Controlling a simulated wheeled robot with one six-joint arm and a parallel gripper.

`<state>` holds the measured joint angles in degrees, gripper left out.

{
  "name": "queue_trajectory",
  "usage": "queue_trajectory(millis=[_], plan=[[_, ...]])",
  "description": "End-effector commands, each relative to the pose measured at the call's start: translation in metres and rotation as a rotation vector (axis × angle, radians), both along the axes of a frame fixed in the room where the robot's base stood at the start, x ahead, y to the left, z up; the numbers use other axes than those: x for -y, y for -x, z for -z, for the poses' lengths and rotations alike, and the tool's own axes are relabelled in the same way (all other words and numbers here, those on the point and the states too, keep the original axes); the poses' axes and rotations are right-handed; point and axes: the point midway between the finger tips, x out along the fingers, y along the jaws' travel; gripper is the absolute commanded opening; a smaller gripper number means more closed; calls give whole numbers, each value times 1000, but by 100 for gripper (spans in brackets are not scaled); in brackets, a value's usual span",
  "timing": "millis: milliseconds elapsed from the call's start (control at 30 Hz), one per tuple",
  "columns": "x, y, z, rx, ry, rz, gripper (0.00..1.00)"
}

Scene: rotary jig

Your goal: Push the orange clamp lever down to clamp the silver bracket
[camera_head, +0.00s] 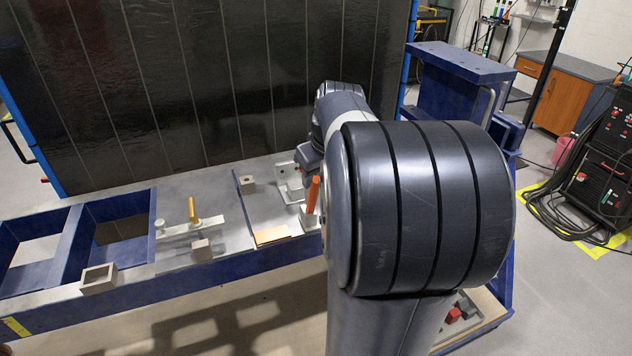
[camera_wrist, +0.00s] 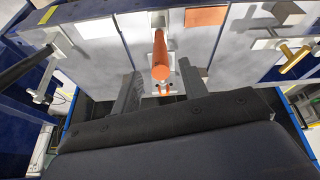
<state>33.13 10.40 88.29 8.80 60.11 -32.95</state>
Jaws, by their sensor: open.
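The orange clamp lever (camera_head: 312,194) stands nearly upright on the jig table in the head view, just left of my arm. In the wrist view the orange lever (camera_wrist: 162,62) points toward the camera. My gripper (camera_wrist: 160,74) is open, with one dark finger on each side of the lever; contact cannot be told. Pale metal parts show around the lever's base in the wrist view, but the bracket is not clear there.
A yellow-handled clamp (camera_head: 193,211) stands on the table to the left, and shows at right in the wrist view (camera_wrist: 296,60). Small blocks (camera_head: 98,278) sit along the blue frame's front edge. A dark panel (camera_head: 200,80) rises behind. A blue stand (camera_head: 460,65) is at right.

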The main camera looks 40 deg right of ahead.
Motion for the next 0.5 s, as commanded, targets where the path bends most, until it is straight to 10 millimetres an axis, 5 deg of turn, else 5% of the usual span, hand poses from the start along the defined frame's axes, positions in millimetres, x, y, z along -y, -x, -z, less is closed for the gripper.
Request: queue_trajectory(millis=[233, 500], plan=[[3, -15, 36, -2, -2, -1, 41], [4, -20, 48, 0, 0, 0, 41]])
